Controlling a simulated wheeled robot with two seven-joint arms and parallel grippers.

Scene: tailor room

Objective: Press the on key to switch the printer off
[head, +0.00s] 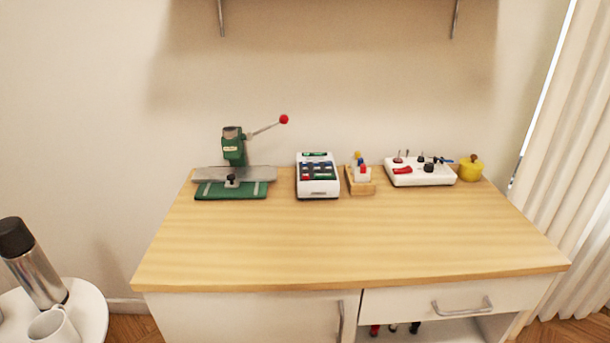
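A small white machine with a dark panel of coloured keys (318,188) stands at the back middle of the wooden worktop; it looks like the printer. A red key (306,178) shows at the left front of its panel, with blue and green parts behind it. Key labels are too small to read, so I cannot tell which is the on key or whether the machine is on. Neither of my grippers is in view.
A green lever press (234,150) stands left of the machine. To its right are a wooden holder (361,187), a white box with knobs (420,179) and a yellow pot (470,171). The worktop's front (345,240) is clear. A flask (35,275) and mug stand lower left.

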